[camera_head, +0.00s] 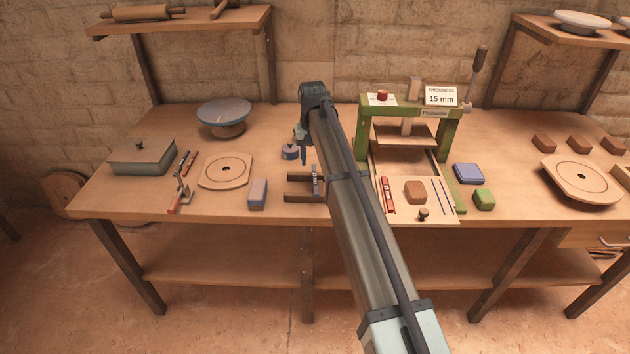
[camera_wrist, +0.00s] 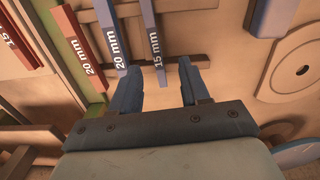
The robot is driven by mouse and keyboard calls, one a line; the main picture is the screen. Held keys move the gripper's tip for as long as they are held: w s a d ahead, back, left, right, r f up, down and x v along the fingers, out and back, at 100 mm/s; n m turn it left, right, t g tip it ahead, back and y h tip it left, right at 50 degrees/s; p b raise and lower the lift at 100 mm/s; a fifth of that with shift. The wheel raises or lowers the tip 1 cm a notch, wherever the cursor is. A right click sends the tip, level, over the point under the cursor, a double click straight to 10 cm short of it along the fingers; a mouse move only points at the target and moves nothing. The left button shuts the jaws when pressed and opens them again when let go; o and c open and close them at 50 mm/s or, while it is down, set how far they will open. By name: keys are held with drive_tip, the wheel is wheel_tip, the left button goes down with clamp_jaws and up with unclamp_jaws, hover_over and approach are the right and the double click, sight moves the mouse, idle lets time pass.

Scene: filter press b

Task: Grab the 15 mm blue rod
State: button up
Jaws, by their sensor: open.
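The blue rod marked 15 mm (camera_wrist: 153,32) lies across the dark wooden rack (camera_wrist: 193,47) in the wrist view, in line with the gap between my fingers. In the head view a blue rod (camera_head: 315,182) shows on the rack (camera_head: 297,198), beside my arm. A second blue rod, marked 20 mm (camera_wrist: 110,38), lies to its left in the wrist view, then a red rod marked 20 mm (camera_wrist: 80,48). My gripper (camera_wrist: 158,72) is open and empty, its fingertips near the lower ends of the blue rods in that view. In the head view my gripper (camera_head: 303,158) is partly hidden.
The green press (camera_head: 452,135), with a sign reading thickness 15 mm (camera_head: 440,96), stands right of my arm. A blue block (camera_head: 258,194) and a round-holed board (camera_head: 225,171) lie left of the rack.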

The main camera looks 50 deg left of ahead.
sight(315, 179)
drive_tip(key=shift+w+d+f, duration=0.1)
drive_tip(key=shift+d+f, duration=0.05)
drive_tip(key=shift+f, duration=1.65)
drive_tip(key=shift+w+d+f, duration=0.1)
drive_tip(key=shift+d+f, duration=0.05)
drive_tip(key=shift+f, duration=1.65)
drive_tip(key=shift+c, duration=0.3)
clamp_jaws()
